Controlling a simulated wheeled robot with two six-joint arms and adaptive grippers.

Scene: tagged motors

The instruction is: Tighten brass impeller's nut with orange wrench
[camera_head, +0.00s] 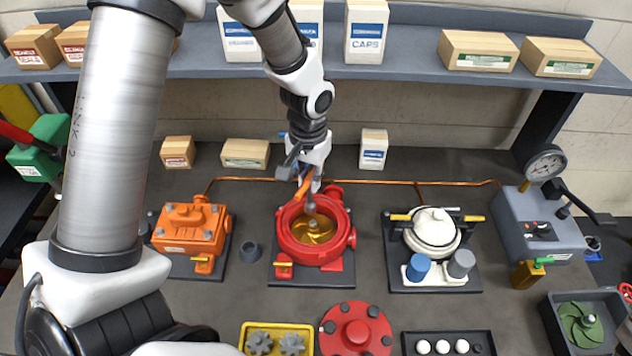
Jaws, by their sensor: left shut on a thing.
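The brass impeller (314,231) sits inside the open red pump housing (283,238) in the middle of the bench. A small grey piece, seemingly its nut or shaft end, shows at its centre. My left gripper (303,176) is above the back rim of the housing, pointing down. It is shut on the orange wrench (305,189), which slants down towards the impeller's centre. Whether the wrench's head sits on the nut is too small to tell. My right gripper is out of view.
An orange motor (189,229) stands to the left, a white-topped unit (433,228) to the right. A red cover (356,330), a yellow gear tray (248,326) and a black tray (408,345) lie in front. A shelf (410,62) with boxes runs behind.

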